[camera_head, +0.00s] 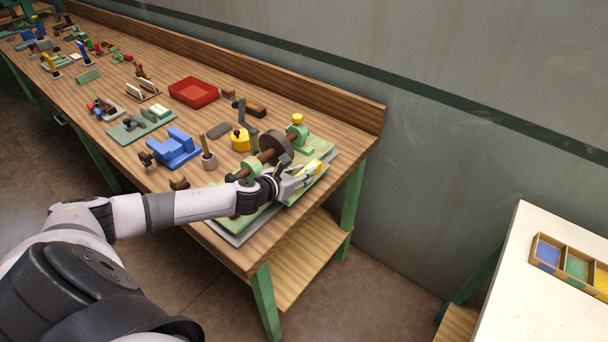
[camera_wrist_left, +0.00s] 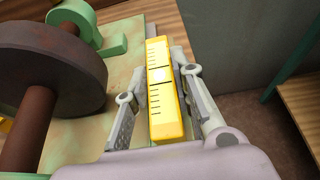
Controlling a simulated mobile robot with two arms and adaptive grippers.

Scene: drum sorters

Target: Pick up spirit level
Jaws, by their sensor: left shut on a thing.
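The spirit level is a yellow bar with dark marks along its top. It shows in the left wrist view (camera_wrist_left: 160,85) between the two fingers of my left gripper (camera_wrist_left: 165,105). In the head view my left gripper (camera_head: 297,180) is at the right end of the workbench, and a bit of the yellow spirit level (camera_head: 313,167) shows at its fingers. The gripper is shut on the spirit level. The level is over or on the green machine base, and I cannot tell whether it touches the base. My right gripper is not in view.
A dark wheel on a brown shaft (camera_head: 275,147) with green supports stands close beside the gripper. A blue vise (camera_head: 172,148), a red tray (camera_head: 194,92) and several tools crowd the workbench (camera_head: 225,250). A white table (camera_head: 530,290) with a sorting box stands at right.

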